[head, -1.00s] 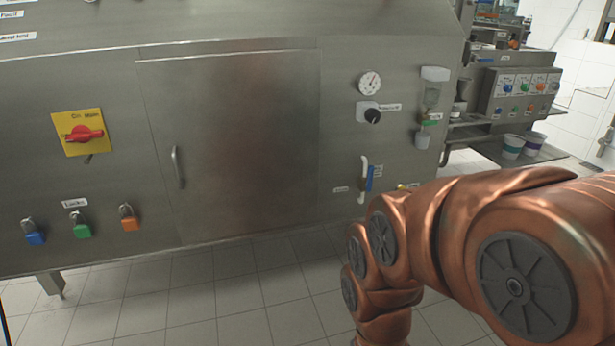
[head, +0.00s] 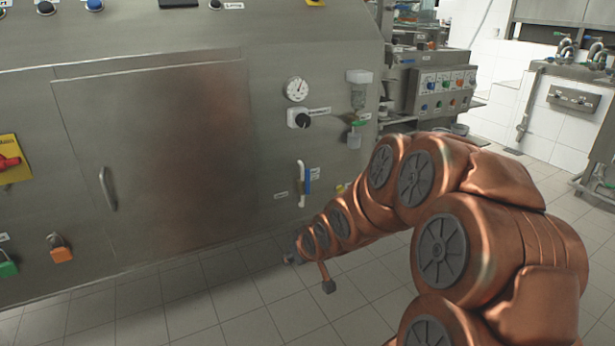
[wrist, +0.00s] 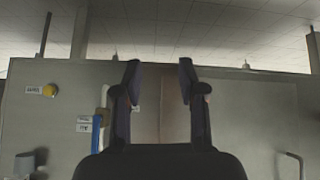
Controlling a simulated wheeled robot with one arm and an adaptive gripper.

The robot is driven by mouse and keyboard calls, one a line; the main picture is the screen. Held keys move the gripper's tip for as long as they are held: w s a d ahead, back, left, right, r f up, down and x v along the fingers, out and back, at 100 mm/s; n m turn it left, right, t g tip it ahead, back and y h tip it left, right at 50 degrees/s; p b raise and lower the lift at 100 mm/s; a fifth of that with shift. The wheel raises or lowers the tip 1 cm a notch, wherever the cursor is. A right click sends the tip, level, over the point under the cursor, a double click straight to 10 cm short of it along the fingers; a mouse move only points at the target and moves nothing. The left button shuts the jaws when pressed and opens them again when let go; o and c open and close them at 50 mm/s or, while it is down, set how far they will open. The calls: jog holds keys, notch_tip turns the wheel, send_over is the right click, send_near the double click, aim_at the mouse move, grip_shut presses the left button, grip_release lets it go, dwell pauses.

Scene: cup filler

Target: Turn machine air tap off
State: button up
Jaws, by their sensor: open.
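The machine's air tap is most likely the small valve with an upright pale handle (head: 301,184) and a blue part (head: 308,180) beside it, low on the steel front panel. Small labels sit on both sides of it. In the wrist view the blue part (wrist: 98,132) shows left of my gripper. My gripper (wrist: 158,78) is open and empty, its two dark fingers apart with the steel panel beyond. In the head view my gripper (head: 291,259) is low, below the tap and apart from it, small and partly hidden by my arm.
A gauge (head: 296,89) and a black knob (head: 301,119) sit above the tap. A clear filter unit (head: 357,98) is to their right. A closed steel door (head: 160,150) with a handle is left. Tiled floor (head: 240,310) lies open below the machine.

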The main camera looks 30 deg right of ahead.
jog(key=w+d+r+t, duration=0.3)
jog(key=w+d+t, duration=0.1)
jog(key=w+d, duration=0.25)
jog(key=m+t+h, duration=0.1)
jog(key=t, duration=0.5)
send_near(309, 176)
jog(key=w, duration=0.3)
jog(key=shift+w+d+b, duration=0.1)
jog(key=shift+w+b, duration=0.3)
jog(key=shift+w, duration=1)
jog(key=shift+w+d+b, duration=0.15)
jog(key=shift+w+b, duration=0.25)
jog(key=shift+w, duration=1)
jog(key=shift+w+d, duration=0.15)
jog(key=shift+w, duration=0.8)
jog(key=shift+c, duration=0.4)
grip_shut()
